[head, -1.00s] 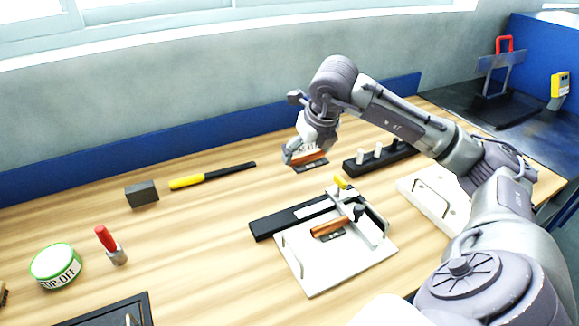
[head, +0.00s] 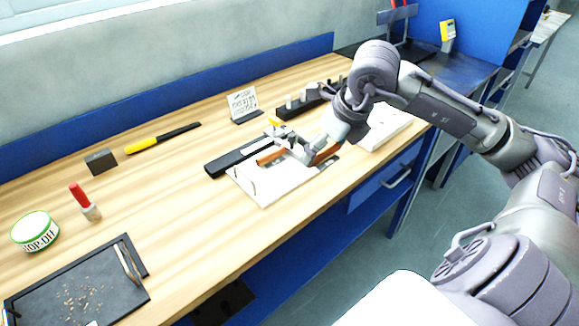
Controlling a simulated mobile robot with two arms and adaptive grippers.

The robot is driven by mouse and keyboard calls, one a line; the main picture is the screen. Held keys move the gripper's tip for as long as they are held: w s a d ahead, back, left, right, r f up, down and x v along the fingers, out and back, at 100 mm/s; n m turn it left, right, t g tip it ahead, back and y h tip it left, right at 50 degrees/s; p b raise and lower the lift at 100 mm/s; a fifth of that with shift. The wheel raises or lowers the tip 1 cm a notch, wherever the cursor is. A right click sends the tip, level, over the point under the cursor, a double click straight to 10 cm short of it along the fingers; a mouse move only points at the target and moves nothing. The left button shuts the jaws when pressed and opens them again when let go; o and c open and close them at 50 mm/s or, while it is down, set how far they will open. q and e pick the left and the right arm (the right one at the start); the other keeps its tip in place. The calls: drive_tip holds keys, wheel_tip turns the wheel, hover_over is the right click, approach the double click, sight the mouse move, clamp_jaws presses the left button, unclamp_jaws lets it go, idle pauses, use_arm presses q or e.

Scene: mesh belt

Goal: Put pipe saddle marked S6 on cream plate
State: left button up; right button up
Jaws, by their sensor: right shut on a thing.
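My right gripper (head: 314,152) is shut on a copper-brown piece (head: 326,153), probably a pipe saddle. It is over the right part of a pale plate (head: 264,192) with a wire handle. I cannot tell whether the held piece touches the plate, and no S6 mark is readable. Another copper-brown piece (head: 270,157) lies on the plate, left of the gripper. My left gripper is not in view.
A black bar (head: 222,167) lies at the plate's left. A small sign (head: 243,103) and a black rack with pale pegs (head: 290,110) stand behind. Another pale plate (head: 385,132) is right, partly behind my arm. A dark tray (head: 110,294) lies front left.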

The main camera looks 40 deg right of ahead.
drive_tip(key=w+a+f+p, duration=0.1)
drive_tip(key=w+a+p, duration=0.1)
drive_tip(key=w, duration=0.1)
drive_tip(key=p, duration=0.2)
approach(272, 178)
drive_tip(key=shift+w+d+f, duration=0.1)
drive_tip(key=shift+w+f, duration=0.25)
drive_tip(key=shift+w, duration=0.45)
drive_tip(key=shift+w+f, duration=0.25)
drive_tip(key=shift+w+a+f, duration=0.1)
drive_tip(key=shift+a+f, duration=0.1)
wheel_tip(272, 178, down, 3)
drive_tip(key=shift+f+p, duration=0.2)
drive_tip(key=shift+p, duration=0.4)
drive_tip(key=shift+f, duration=0.25)
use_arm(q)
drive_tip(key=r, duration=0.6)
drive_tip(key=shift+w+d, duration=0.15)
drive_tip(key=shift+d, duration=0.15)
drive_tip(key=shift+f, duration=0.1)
